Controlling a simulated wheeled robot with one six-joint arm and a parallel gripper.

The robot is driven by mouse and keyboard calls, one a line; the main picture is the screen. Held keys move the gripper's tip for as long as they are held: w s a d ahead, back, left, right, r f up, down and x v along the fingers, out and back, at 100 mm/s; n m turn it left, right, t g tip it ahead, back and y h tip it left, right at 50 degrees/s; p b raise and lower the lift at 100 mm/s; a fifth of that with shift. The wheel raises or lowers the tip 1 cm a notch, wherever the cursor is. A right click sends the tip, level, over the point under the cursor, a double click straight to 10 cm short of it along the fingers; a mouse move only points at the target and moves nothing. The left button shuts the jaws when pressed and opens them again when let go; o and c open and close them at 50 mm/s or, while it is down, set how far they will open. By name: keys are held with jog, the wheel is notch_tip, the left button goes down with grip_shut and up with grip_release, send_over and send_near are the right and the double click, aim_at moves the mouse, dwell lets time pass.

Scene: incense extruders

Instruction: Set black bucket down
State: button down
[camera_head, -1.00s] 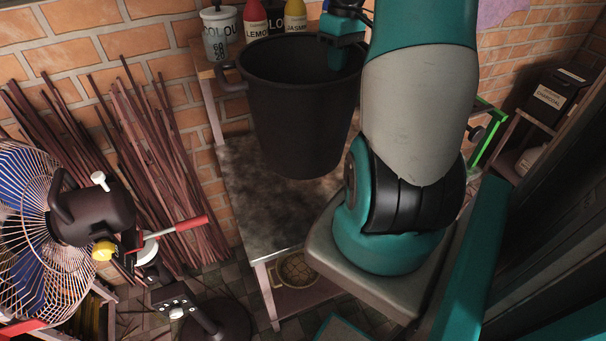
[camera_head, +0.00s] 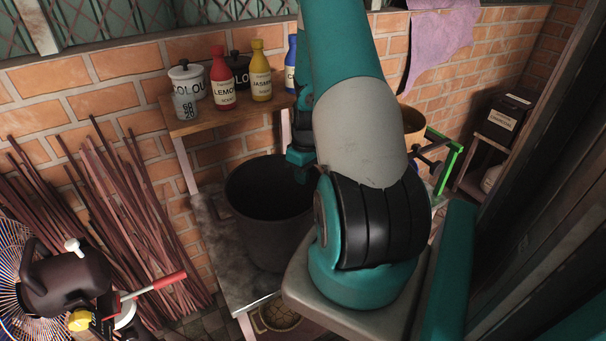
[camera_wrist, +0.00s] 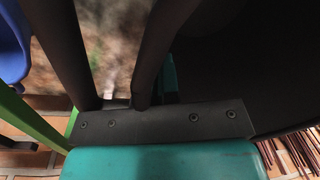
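The black bucket (camera_head: 268,222) stands upright, apparently on the stained tabletop (camera_head: 222,262), though my arm hides part of its right side and base. Its open mouth faces up. My teal gripper (camera_head: 300,157) is at the bucket's right rim in the head view. In the wrist view, the dark bucket wall (camera_wrist: 240,65) fills the right side, close beside my gripper (camera_wrist: 115,60). Two dark bars rise from the screwed plate there, with a stained surface showing between them. I cannot tell whether the gripper is clasping the bucket; the contact is hidden.
A wooden shelf (camera_head: 215,120) behind the bucket holds a white pot (camera_head: 187,80), a red bottle (camera_head: 221,80) and a yellow bottle (camera_head: 260,72). Bundled sticks (camera_head: 110,205) and a fan (camera_head: 22,275) stand left. A green frame (camera_head: 447,170) is at right.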

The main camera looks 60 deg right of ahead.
jog(key=shift+f, duration=0.3)
jog(key=shift+f, duration=0.15)
jog(key=c, duration=1.4)
grip_release()
jog(key=shift+o, duration=0.2)
